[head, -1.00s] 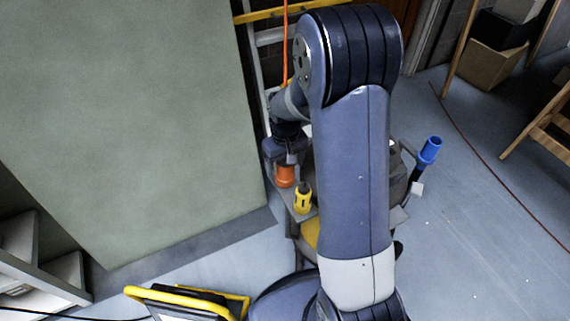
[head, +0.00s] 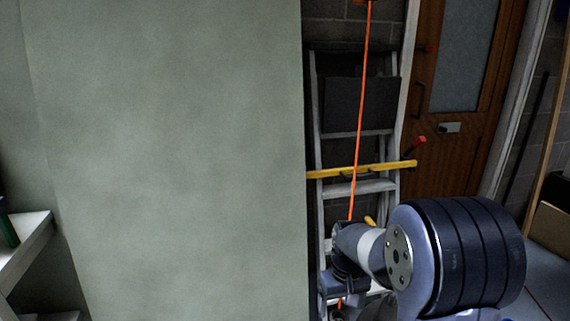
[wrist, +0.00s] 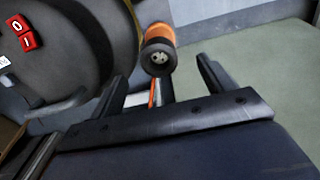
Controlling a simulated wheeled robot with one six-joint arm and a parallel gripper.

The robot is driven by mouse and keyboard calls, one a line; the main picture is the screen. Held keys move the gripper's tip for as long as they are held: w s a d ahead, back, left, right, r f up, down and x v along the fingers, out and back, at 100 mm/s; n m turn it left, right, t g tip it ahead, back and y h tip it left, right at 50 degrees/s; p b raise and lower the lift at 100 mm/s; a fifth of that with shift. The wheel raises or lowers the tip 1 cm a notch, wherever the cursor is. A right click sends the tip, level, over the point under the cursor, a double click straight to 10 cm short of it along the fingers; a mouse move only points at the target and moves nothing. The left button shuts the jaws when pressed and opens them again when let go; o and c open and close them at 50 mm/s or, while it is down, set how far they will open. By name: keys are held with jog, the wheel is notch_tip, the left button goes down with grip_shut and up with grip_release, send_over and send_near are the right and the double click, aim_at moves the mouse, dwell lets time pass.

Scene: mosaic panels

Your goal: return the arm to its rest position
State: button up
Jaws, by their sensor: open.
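My arm (head: 455,250) shows at the lower right of the head view, bent, with its wrist part pointing down and left. My gripper is not clearly visible there, as its end is cut off by the bottom edge. In the wrist view my gripper (wrist: 160,84) is open, its two dark fingers spread apart. An orange and black cylindrical thing (wrist: 158,48) stands beyond the fingers, in line with the gap. I see nothing held between the fingers.
A large grey-green panel (head: 165,150) fills the left of the head view. A ladder (head: 357,187) leans behind an orange cord, left of a brown door (head: 455,90). A dark round body with a red switch (wrist: 24,34) is close at left in the wrist view.

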notch_tip(320, 180, down, 11)
jog(key=b, duration=0.3)
jog(key=shift+r+p, duration=0.3)
jog(key=shift+r, duration=0.2)
jog(key=shift+f, duration=0.15)
notch_tip(320, 180, up, 10)
jog(key=p, duration=0.2)
jog(key=shift+p, duration=0.3)
jog(key=shift+f, duration=0.3)
notch_tip(320, 180, down, 10)
jog(key=b, duration=0.3)
jog(key=shift+f+b, duration=0.25)
jog(key=shift+b, duration=0.05)
notch_tip(320, 180, up, 4)
jog(key=p, duration=0.2)
jog(key=shift+p, duration=0.4)
jog(key=shift+r+p, duration=1.15)
jog(key=shift+r, duration=1.3)
